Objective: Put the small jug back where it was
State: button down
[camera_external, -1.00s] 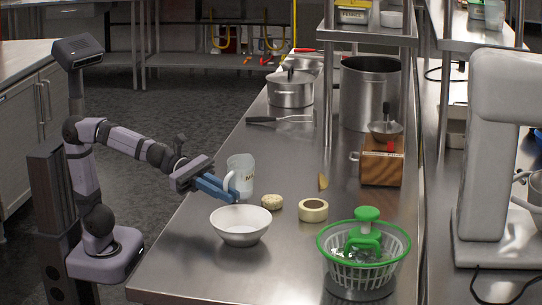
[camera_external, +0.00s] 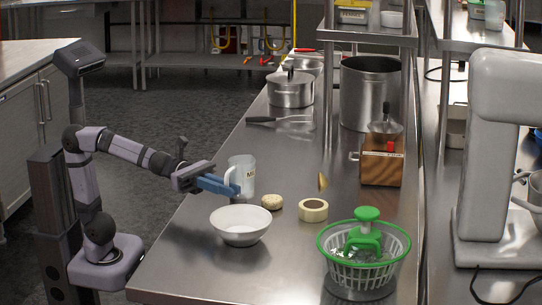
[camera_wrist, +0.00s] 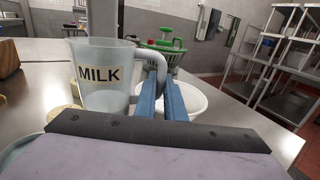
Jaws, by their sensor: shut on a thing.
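The small jug (camera_external: 243,172) is a clear, whitish plastic jug with a handle. It stands upright above the left part of the steel counter, behind the white bowl. In the wrist view the jug (camera_wrist: 105,92) carries a MILK label and its handle is between my fingers. My gripper (camera_external: 236,189) is shut on the handle, with its blue fingers reaching in from the left; the fingers also show in the wrist view (camera_wrist: 161,100). I cannot tell whether the jug's base touches the counter.
A white bowl (camera_external: 240,237) stands just in front of the jug. A round bun (camera_external: 272,201), a tape-like ring (camera_external: 313,215) and a green salad spinner (camera_external: 326,256) are to the right. Pots (camera_external: 291,96) stand behind. The counter (camera_external: 205,275) is clear at front left.

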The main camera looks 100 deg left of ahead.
jog(key=shift+a+r, duration=0.1)
jog(key=shift+w+a+r, duration=0.1)
jog(key=shift+a, duration=0.15)
jog(key=w+a+r+n+t+y+p, duration=0.2)
jog(key=a+n+y+p, duration=0.65)
jog(key=a, duration=2.25)
jog(key=shift+w+d+r+m+h, duration=0.7)
jog(key=shift+d+r+m+h, duration=0.45)
jog(key=shift+d+m, duration=1.3)
jog(key=shift+d+f+b, duration=0.2)
jog(key=shift+f+b, duration=0.8)
jog(key=shift+f, duration=4.15)
jog(key=shift+f, duration=0.25)
jog(key=c, duration=1.8)
grip_release()
jog(key=shift+r, duration=0.1)
jog(key=shift+c, duration=0.2)
